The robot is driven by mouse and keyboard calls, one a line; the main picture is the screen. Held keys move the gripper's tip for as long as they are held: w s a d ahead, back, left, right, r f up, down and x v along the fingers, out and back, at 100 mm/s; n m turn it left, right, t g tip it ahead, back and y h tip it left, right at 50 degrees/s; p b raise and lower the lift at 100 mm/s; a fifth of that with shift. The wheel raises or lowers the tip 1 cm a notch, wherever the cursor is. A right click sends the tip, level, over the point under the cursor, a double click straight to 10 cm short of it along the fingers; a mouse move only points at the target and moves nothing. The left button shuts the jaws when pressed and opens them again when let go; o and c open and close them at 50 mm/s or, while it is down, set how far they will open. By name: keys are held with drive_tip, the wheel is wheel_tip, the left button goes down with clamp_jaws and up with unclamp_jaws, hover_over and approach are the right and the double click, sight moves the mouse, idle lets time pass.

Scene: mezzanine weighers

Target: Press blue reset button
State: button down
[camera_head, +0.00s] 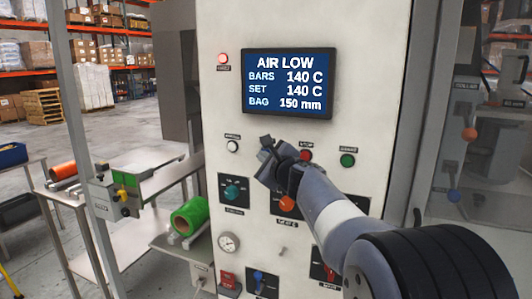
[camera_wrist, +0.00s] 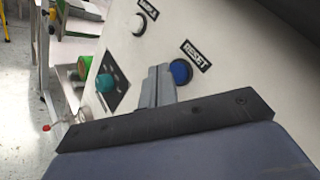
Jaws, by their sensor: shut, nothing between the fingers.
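The blue reset button (camera_wrist: 181,72) shows in the wrist view on a pale panel, just under its black "RESET" label (camera_wrist: 196,55). My gripper (camera_wrist: 160,72) is shut and empty, and its fingertips appear at the left edge of the button. I cannot tell whether they touch it. In the head view my gripper (camera_head: 266,147) is in front of the cabinet panel (camera_head: 215,100), between a white button (camera_head: 232,146) and a red button (camera_head: 305,155). The blue button is hidden there behind my gripper. The screen (camera_head: 288,83) reads "AIR LOW".
A green button (camera_head: 348,160) is right of the red one. A teal knob (camera_head: 232,192) and an orange knob (camera_head: 287,203) are below. A gauge (camera_head: 229,243) is lower left. A bench with a green roll (camera_head: 190,216) stands at left.

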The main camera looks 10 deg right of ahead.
drive_tip(key=shift+w+d, duration=0.25)
drive_tip(key=shift+w, duration=0.1)
drive_tip(key=shift+w+d, duration=0.25)
drive_tip(key=shift+w, duration=0.1)
idle(0.8)
drive_tip(key=shift+s+a, duration=0.1)
idle(0.3)
drive_tip(key=shift+s+a+b, duration=0.3)
drive_tip(key=shift+s+a, duration=0.1)
drive_tip(key=shift+s, duration=0.2)
drive_tip(key=s+a, duration=0.1)
drive_tip(key=s, duration=0.1)
drive_tip(key=s+a+b, duration=0.1)
drive_tip(key=s+a, duration=0.1)
idle(0.3)
